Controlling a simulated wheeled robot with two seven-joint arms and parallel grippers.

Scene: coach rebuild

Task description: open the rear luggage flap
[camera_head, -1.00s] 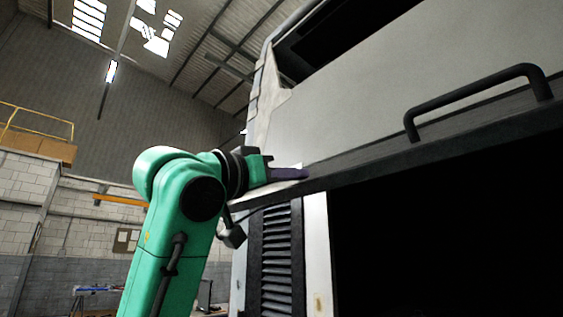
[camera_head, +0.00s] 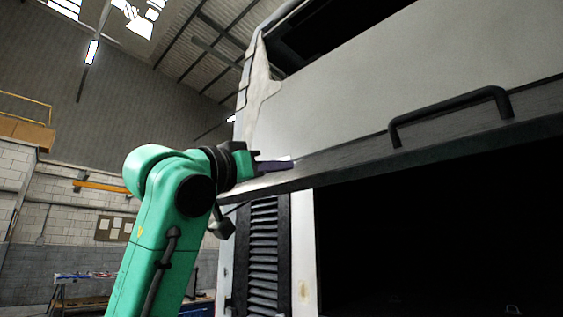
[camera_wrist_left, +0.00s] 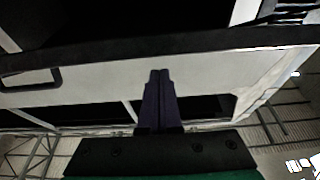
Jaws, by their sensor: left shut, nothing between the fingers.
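The rear luggage flap (camera_head: 440,143) is raised, a grey panel with a dark lower edge across the right of the head view. A black bar handle (camera_head: 450,112) is on it; a dark handle (camera_wrist_left: 35,80) also shows at the left of the wrist view. Below the flap is a black open bay (camera_head: 430,235). My left gripper (camera_head: 290,164) is shut and empty, its dark fingers at the left end of the flap's lower edge, away from the handle. I cannot tell whether they touch the flap. The fingers (camera_wrist_left: 160,73) point at a pale panel in the wrist view. My right gripper is out of view.
A black louvred grille (camera_head: 263,255) and a pale post (camera_head: 302,250) stand left of the bay, close to my left arm. A workbench (camera_head: 80,290) is far left by the brick wall. The air left of my arm is free.

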